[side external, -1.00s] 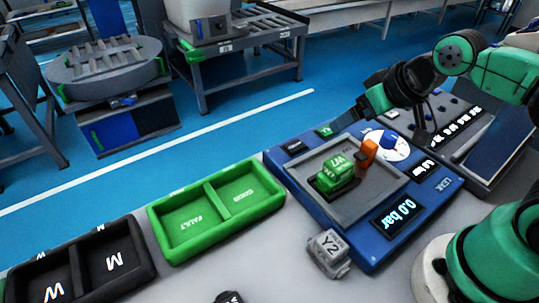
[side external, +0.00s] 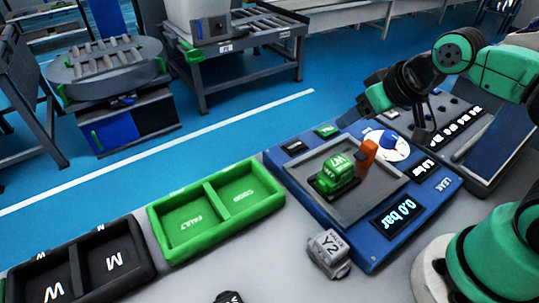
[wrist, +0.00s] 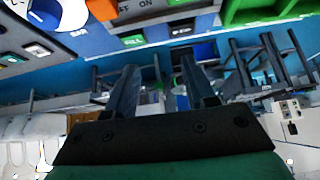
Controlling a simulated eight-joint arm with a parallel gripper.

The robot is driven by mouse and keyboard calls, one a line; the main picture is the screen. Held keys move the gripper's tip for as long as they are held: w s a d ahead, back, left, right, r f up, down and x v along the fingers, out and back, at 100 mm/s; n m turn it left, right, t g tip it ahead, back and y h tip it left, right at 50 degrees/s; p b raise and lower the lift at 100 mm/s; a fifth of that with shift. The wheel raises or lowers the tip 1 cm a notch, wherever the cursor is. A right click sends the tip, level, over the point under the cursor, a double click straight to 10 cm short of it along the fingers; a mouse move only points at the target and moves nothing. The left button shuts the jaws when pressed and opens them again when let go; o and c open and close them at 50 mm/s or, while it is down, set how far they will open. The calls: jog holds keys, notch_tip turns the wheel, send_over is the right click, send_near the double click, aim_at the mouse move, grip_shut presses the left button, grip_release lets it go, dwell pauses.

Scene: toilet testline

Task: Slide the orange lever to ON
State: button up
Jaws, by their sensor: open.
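The orange lever (side external: 368,152) stands upright at the back right of the grey recessed plate on the blue test panel (side external: 365,250), beside the green W7 block (side external: 338,172). In the wrist view the orange lever (wrist: 102,9) is cut off at the top edge, left of printed OFF and ON labels.
A 0.0 bar display (side external: 397,216) is at the panel's front right. A grey Y2 block (side external: 329,252) sits at the panel's front left edge. A green two-part tray (side external: 216,210) stands left.

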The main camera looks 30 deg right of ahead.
jog(key=shift+d+r+m, duration=0.1)
jog(key=shift+d+m, duration=0.1)
jog(key=shift+m, duration=0.3)
jog(key=c, duration=0.3)
jog(key=shift+d+r+m+g+h, duration=0.1)
jog(key=shift+d+m+g+h, duration=0.35)
jog(key=shift+m, duration=0.35)
grip_shut()
jog(key=s+d+r+m+g+h, duration=0.1)
jog(key=d+r+m+g+h, duration=0.2)
jog(key=m, duration=1.2)
jog(key=d+g, duration=0.2)
jog(key=g, duration=0.1)
jog(key=shift+d, duration=0.4)
jog(key=shift+s, duration=0.1)
